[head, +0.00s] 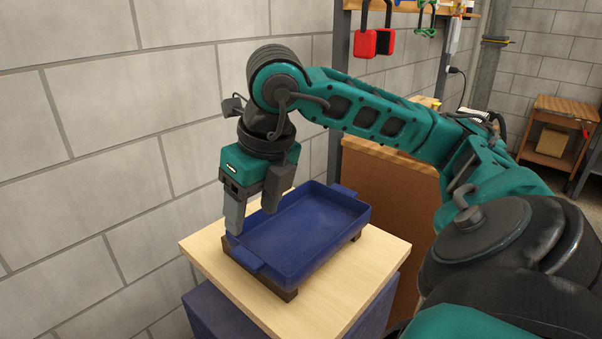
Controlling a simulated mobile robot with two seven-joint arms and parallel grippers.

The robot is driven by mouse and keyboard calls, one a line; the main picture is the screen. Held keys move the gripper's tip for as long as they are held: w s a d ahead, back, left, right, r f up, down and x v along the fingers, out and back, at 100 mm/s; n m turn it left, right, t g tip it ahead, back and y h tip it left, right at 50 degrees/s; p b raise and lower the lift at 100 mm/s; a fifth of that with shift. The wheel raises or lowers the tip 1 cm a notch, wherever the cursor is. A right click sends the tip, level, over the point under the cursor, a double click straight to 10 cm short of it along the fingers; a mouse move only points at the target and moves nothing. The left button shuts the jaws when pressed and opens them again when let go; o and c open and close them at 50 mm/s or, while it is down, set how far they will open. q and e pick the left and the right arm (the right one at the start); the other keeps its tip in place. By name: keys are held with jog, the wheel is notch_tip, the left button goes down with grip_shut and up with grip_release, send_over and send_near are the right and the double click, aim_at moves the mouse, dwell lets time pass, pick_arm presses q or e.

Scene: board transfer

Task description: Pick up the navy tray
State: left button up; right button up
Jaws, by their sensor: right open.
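The navy tray (300,236) is a shallow rectangular tray with a tab handle at each end. It rests level on dark wooden supports (262,279) on a pale wooden tabletop. It looks empty. My right gripper (253,212) points down at the tray's left end, close to the near-left handle (245,258). Its two fingers are apart with nothing seen between them; one finger is just outside the rim and the other is over the inside. I cannot tell whether they touch the tray. My left gripper does not show.
The pale tabletop (345,295) sits on a navy base and has bare room at the front. A block wall (90,140) rises close on the left. A brown panel (388,195) stands behind. Red padlock-like items (366,43) hang from a rack. A wooden cart (560,125) is far right.

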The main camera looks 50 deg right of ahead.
jog(key=d, duration=0.1)
jog(key=b, duration=0.2)
send_over(248, 255)
jog(key=s, duration=0.2)
jog(key=shift+h, duration=0.3)
notch_tip(248, 255, down, 7)
jog(key=shift+s+r, duration=0.1)
jog(key=shift+r, duration=0.1)
jog(key=shift+x, duration=2.8)
jog(key=shift+w+a, duration=0.15)
jog(key=shift+w, duration=0.1)
jog(key=shift+r, duration=0.1)
grip_shut()
